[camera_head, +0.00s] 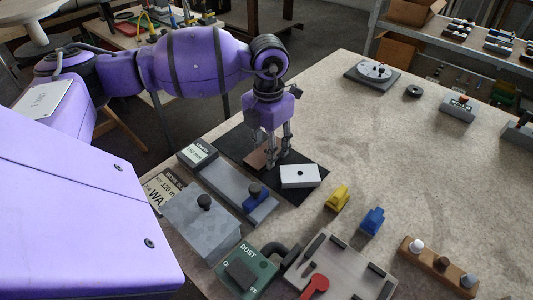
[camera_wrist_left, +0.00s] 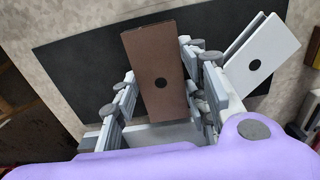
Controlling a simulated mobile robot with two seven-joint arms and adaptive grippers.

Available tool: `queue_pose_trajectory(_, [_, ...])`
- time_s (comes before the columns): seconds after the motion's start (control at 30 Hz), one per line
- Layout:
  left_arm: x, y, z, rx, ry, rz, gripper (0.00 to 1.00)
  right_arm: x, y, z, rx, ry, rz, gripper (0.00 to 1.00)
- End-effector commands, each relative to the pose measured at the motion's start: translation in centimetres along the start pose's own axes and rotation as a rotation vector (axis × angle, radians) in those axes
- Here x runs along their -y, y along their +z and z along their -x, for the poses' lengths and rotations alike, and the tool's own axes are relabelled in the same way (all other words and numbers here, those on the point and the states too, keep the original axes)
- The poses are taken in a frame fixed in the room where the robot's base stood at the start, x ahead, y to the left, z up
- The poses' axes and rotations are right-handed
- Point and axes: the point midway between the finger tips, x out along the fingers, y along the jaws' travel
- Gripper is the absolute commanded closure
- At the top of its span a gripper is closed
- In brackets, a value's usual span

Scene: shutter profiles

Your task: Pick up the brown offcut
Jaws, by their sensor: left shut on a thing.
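The brown offcut (camera_head: 259,158) is a flat brown block over the black mat (camera_head: 231,144). In the left wrist view the offcut (camera_wrist_left: 158,62) has a dark round spot on its face and sits between the fingers. My left gripper (camera_head: 274,155) points down and is shut on the offcut. The same gripper shows in the left wrist view (camera_wrist_left: 165,100) with a finger on each side of the block. I cannot tell whether the offcut touches the mat. My right gripper is not in view.
A white block (camera_head: 300,183) with a dark spot lies close beside the gripper. A grey tray with a blue block (camera_head: 257,197), a yellow piece (camera_head: 337,197) and another blue piece (camera_head: 372,221) are nearby. The table's middle right (camera_head: 440,180) is clear.

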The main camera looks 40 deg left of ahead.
Motion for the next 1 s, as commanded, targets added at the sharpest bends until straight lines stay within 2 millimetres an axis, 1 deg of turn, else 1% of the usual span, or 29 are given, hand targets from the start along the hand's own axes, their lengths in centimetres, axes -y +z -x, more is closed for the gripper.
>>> queue_pose_trajectory(0.07, [0.0, 0.0, 0.0, 0.001, 0.000, 0.000, 0.85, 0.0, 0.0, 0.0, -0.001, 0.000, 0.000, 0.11])
queue_pose_trajectory(0.37, [0.0, 0.1, 0.3, 0.002, 0.000, 0.000, 0.86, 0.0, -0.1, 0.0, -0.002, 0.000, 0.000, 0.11])
queue_pose_trajectory(0.53, [0.0, 0.1, 1.7, 0.003, 0.001, 0.001, 0.86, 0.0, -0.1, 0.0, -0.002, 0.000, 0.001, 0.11])
queue_pose_trajectory(0.63, [0.0, 0.1, 3.4, 0.006, 0.001, 0.000, 0.86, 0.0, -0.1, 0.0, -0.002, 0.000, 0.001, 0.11])
queue_pose_trajectory(0.77, [0.2, -2.4, 6.0, 0.003, 0.006, -0.002, 0.86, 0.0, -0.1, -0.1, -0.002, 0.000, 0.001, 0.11])
queue_pose_trajectory(0.9, [0.7, -5.5, 9.6, 0.002, 0.009, -0.002, 0.86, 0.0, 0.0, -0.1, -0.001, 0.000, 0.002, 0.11])
queue_pose_trajectory(1.0, [1.1, -8.5, 10.5, -0.004, 0.011, 0.000, 0.86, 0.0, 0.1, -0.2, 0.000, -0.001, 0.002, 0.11])
